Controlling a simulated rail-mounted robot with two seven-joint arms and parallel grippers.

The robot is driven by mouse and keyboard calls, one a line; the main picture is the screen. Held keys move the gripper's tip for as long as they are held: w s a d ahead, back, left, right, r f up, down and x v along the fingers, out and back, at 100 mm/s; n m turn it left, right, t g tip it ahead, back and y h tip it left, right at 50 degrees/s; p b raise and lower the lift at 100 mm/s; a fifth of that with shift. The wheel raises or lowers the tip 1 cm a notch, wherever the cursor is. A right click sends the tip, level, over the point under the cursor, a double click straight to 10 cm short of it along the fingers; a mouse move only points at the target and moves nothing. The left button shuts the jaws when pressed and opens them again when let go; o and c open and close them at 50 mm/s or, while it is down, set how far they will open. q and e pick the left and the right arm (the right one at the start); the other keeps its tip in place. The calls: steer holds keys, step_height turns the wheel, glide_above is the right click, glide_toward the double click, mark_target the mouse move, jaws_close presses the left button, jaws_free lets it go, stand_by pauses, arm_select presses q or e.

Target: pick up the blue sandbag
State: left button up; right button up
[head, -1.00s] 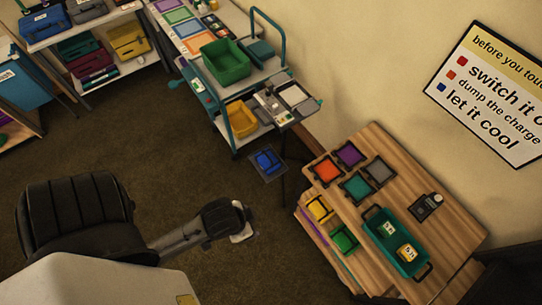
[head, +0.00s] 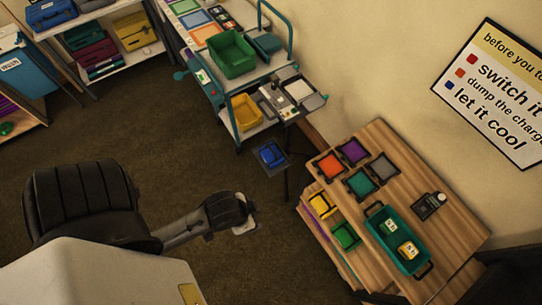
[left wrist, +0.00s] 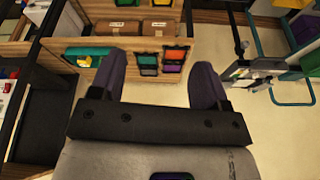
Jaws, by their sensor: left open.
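The blue sandbag (head: 269,154) lies on a dark square platform (head: 281,168) low beside the cart's lower end in the head view. My left gripper (head: 246,226) is at the end of the arm coming in from the left, below the sandbag in the picture and clearly apart from it. In the left wrist view, the two dark fingers of this gripper (left wrist: 168,85) stand wide apart with nothing between them. I cannot make out the sandbag in that view. My right gripper is not in view.
A cart (head: 238,145) with a green bin (head: 231,54) and a yellow bin (head: 243,112) stands behind the sandbag. A wooden table (head: 450,235) at right holds coloured items and a teal tray (head: 378,227). Open carpet (head: 150,125) lies left of the cart.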

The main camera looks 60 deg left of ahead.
arm_select(q)
steer(key=c, duration=0.4)
steer(key=shift+c, duration=0.3)
steer(key=shift+f, duration=0.1)
